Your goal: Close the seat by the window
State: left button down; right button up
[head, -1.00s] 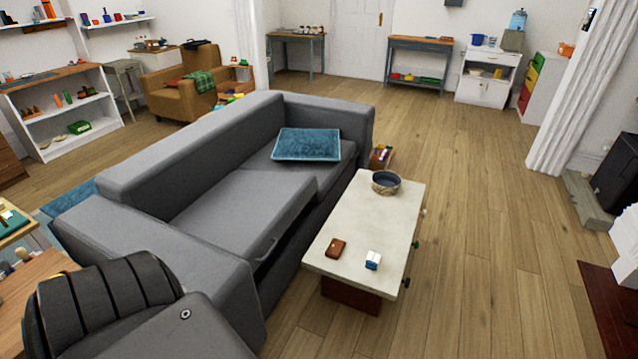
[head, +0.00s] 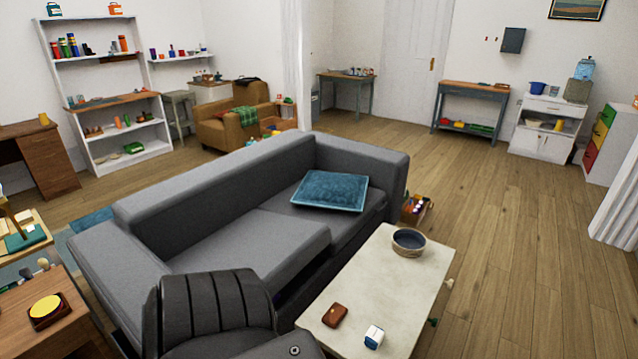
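A grey sofa (head: 150,205) stands in the middle of the head view, its back to the left. Its nearer seat section (head: 262,245) sits higher than the farther seat (head: 362,210), with a dark gap under its front edge. A blue cushion (head: 330,191) lies on the farther seat. No window shows, so I cannot tell whether this is the seat by the window. Neither of my grippers is in view.
A pale low table (head: 385,285) stands close along the sofa's front, bearing a bowl (head: 409,241), a brown item (head: 335,314) and a small white box (head: 374,337). A wooden desk (head: 75,335) is at lower left. The floor to the right is open.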

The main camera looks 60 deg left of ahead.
aim_at(276, 246)
jog(key=u, duration=0.3)
jog(key=i, duration=0.75)
jog(key=u, duration=1.2)
jog(key=i, duration=0.4)
jog(key=u, duration=0.4)
